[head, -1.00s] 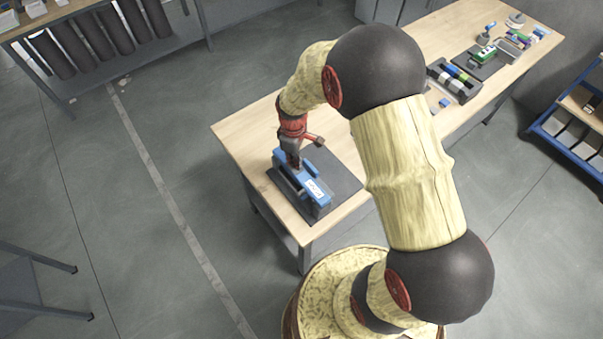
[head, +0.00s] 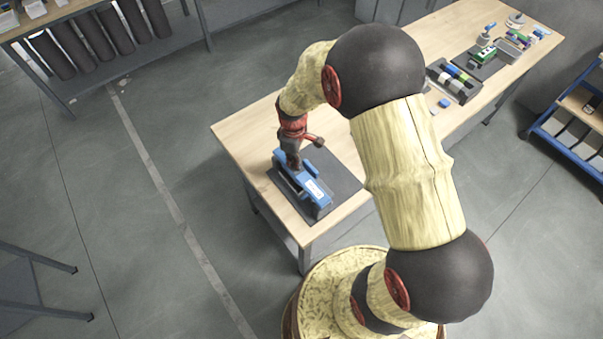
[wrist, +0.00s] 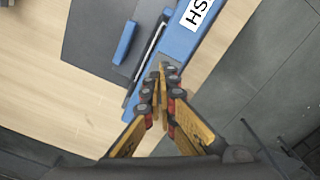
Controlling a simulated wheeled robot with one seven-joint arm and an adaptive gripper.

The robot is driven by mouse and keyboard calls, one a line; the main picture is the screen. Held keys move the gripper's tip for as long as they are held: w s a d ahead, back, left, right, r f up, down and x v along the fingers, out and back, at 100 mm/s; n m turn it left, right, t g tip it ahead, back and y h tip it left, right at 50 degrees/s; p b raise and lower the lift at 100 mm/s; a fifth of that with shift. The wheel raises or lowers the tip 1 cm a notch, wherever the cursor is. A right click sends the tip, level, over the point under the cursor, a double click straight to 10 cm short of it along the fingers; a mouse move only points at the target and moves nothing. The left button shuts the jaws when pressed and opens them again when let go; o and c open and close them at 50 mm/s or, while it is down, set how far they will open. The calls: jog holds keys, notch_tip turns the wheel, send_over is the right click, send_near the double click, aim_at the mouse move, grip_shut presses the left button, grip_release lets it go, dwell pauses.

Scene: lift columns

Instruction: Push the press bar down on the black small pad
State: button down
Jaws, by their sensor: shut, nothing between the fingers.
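The blue press bar (head: 318,195) with a white label lies low and nearly flat over the black small pad (head: 345,186) at the near end of the wooden table. In the wrist view the bar (wrist: 178,45) runs from the top edge down to my fingertips, with part of its label legible. The dark pad (wrist: 88,35) shows to its left. My gripper (head: 296,166) points down at the far-left end of the bar. In the wrist view my gripper (wrist: 163,68) is shut and empty, its tips over the bar; contact is hard to tell.
A short blue block (wrist: 126,43) lies beside the bar on the pad. Farther along the table stand a dark tray of colored items (head: 455,80) and a green device (head: 485,54). Bare wood (head: 240,128) lies left of the pad.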

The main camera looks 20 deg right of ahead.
notch_tip(320, 180, up, 8)
jog(key=p, duration=0.5)
jog(key=shift+r, duration=0.2)
jog(key=c, duration=2.6)
grip_release()
